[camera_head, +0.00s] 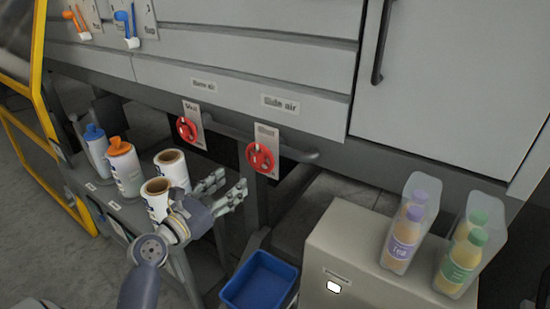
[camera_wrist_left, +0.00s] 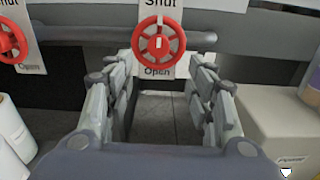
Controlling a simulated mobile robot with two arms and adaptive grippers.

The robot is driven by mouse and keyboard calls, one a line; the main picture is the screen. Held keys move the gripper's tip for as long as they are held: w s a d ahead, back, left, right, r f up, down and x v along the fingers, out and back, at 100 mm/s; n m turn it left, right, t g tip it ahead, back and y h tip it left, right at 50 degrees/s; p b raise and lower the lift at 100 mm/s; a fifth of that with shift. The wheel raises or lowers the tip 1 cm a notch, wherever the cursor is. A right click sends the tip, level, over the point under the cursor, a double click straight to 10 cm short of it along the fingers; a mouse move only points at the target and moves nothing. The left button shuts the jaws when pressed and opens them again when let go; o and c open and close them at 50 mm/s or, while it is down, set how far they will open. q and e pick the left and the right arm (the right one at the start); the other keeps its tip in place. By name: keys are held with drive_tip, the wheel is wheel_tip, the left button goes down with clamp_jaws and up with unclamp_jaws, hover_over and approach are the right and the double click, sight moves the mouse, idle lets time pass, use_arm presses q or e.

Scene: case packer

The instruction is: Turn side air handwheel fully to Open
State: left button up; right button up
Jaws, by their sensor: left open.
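The side air handwheel (camera_head: 260,158) is a red spoked wheel on a white plate under the "Side air" label (camera_head: 280,103). In the left wrist view the wheel (camera_wrist_left: 158,43) is straight ahead, with "Shut" above it and "Open" below, and a white mark near its middle. My left gripper (camera_head: 227,189) is open and empty, below and left of the wheel and apart from it. In the left wrist view its fingers (camera_wrist_left: 160,90) spread to both sides below the wheel. My right gripper is not in view.
A second red handwheel (camera_head: 187,129) sits to the left. Bottles (camera_head: 122,160) and white rolls (camera_head: 172,168) stand on a shelf near my left arm. A blue bin (camera_head: 259,280) is below. A beige box (camera_head: 345,250) bears bagged bottles (camera_head: 404,235) at right.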

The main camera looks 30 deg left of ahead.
sight(255, 161)
use_arm(q)
drive_tip(key=w, duration=0.3)
drive_tip(key=w+p, duration=0.1)
drive_tip(key=w, duration=0.6)
drive_tip(key=shift+w+d+r, duration=0.15)
drive_tip(key=shift+w+d, duration=0.05)
drive_tip(key=shift+d, duration=0.1)
drive_tip(key=c, duration=1)
